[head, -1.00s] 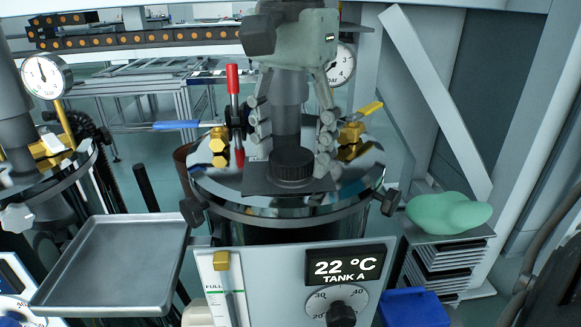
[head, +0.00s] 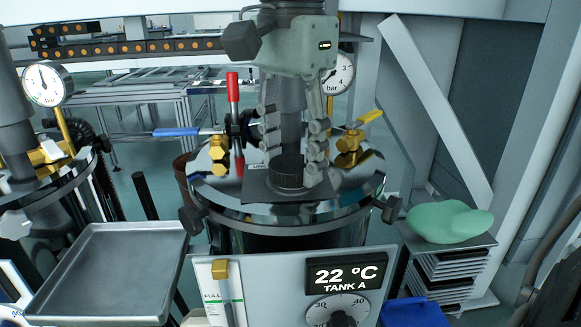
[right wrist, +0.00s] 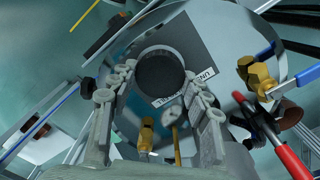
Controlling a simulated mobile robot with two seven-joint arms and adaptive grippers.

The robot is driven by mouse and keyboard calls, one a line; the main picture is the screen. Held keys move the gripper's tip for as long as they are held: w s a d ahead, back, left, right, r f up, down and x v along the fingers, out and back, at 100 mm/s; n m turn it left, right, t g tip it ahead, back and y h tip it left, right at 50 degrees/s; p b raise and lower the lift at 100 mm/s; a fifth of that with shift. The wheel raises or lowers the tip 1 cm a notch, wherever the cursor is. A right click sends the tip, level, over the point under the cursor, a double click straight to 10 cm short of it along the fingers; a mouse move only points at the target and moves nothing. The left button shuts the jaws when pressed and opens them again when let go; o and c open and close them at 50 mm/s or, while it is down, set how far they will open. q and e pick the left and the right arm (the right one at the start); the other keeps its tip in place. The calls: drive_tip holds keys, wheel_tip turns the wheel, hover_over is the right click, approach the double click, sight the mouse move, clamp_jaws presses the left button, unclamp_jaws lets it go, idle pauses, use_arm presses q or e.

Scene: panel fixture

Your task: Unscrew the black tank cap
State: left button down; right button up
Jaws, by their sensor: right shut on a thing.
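The black tank cap (head: 288,181) is a round ribbed cap, upright on a dark square plate on top of the shiny tank lid (head: 225,193). My right gripper (head: 294,172) reaches down from above, its grey jointed fingers on both sides of the cap and shut on it. In the right wrist view the cap (right wrist: 160,73) shows as a dark disc between the fingers (right wrist: 158,85). A white label with partly hidden lettering lies beside it. I cannot tell whether the cap has lifted off its seat. My left gripper is not in view.
A red-handled clamp (head: 233,90), a blue-handled valve (head: 180,132) and a yellow-handled valve (head: 350,140) stand around the lid, close to my fingers. A gauge (head: 340,73) rises behind. An empty metal tray (head: 110,270) is at left; a green lump (head: 448,221) lies at right.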

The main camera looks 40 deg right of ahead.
drive_tip(key=shift+r+n+p, duration=0.1)
drive_tip(key=shift+n+p, duration=0.3)
drive_tip(key=shift+n, duration=1.2)
drive_tip(key=shift+n+p, duration=0.6)
drive_tip(key=shift+n, duration=0.5)
drive_tip(key=shift+r+p, duration=1)
drive_tip(key=shift+r, duration=0.05)
